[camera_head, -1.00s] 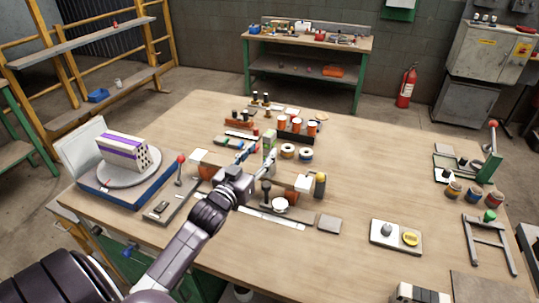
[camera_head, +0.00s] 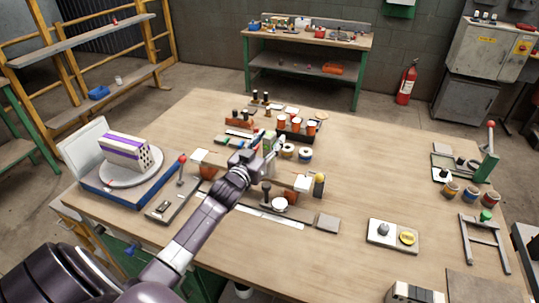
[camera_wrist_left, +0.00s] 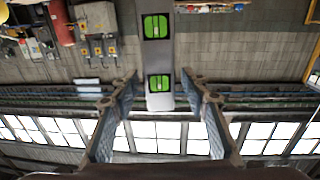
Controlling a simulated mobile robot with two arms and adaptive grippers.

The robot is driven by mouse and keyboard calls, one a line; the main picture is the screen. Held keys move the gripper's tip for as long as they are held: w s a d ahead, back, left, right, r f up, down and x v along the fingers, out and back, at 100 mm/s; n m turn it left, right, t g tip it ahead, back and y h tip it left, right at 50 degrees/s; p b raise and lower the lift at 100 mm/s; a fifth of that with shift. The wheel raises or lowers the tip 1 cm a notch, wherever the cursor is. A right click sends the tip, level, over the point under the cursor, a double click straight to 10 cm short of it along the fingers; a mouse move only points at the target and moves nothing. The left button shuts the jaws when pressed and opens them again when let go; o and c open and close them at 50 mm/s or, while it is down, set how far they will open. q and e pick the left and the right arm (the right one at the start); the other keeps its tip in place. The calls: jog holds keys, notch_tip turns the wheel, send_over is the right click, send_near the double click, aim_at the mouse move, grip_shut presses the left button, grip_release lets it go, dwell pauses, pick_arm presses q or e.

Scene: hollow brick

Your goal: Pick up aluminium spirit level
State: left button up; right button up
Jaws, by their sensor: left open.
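The aluminium spirit level (camera_head: 268,144) stands upright among the tools near the middle of the wooden table, partly hidden by my left gripper. In the left wrist view the spirit level (camera_wrist_left: 159,58) is a pale grey bar with two bright green vial windows. My left gripper (camera_head: 265,147) is open, with its fingers pointing at the bar. In the wrist view its two fingers (camera_wrist_left: 158,88) stand on either side of the bar's near end, with a gap on both sides. My right gripper is out of view.
A turntable (camera_head: 131,172) holding a hollow brick is at the left. The table's front right middle is largely clear.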

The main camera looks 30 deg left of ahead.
pick_arm(q)
grip_shut()
jog(key=shift+r, duration=0.2)
dwell(0.4)
